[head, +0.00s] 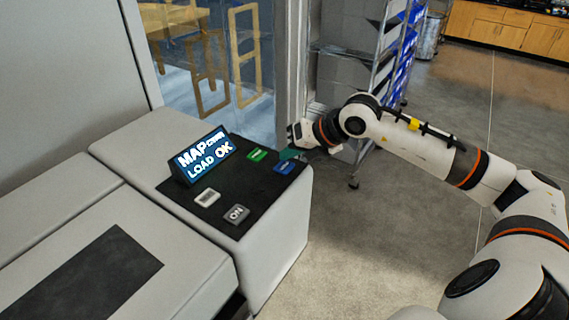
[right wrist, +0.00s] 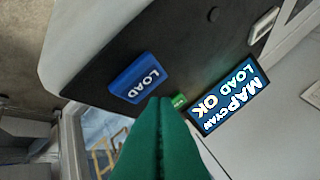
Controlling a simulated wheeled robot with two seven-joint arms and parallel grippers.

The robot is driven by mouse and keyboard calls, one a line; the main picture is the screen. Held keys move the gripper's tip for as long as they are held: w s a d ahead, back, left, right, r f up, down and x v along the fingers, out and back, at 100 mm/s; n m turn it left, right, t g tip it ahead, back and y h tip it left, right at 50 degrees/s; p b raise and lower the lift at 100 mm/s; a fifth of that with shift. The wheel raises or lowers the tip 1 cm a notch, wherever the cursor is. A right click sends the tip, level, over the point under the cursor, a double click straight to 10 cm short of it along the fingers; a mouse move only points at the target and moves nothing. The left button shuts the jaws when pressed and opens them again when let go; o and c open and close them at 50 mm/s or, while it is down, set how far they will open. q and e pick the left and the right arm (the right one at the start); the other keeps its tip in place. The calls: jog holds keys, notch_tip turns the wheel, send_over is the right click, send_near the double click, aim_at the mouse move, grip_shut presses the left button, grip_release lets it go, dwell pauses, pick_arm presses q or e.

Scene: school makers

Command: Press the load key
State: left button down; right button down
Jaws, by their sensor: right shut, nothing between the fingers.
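The load key is a blue block marked LOAD (right wrist: 139,86) in the right wrist view. In the head view the blue key (head: 285,167) sits at the right end of the black panel (head: 222,180). My right gripper (head: 290,154) is at that end of the panel, close to the key. Its green fingers (right wrist: 162,104) are shut together and empty. Their tips appear beside the key's edge, between it and the green key (right wrist: 178,101); I cannot tell if they touch. The display (head: 203,155) reads MAP CYAN, LOAD OK. My left gripper is not in view.
The green key (head: 257,155) lies left of the blue key. A white key (head: 207,197) and a grey ON key (head: 236,214) sit nearer the front. A wheeled rack (head: 375,60) and a glass partition stand behind.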

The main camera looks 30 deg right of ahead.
aim_at(290, 167)
jog(key=shift+r+p, duration=1.25)
jog(key=shift+r, duration=1.45)
jog(key=shift+f, duration=0.1)
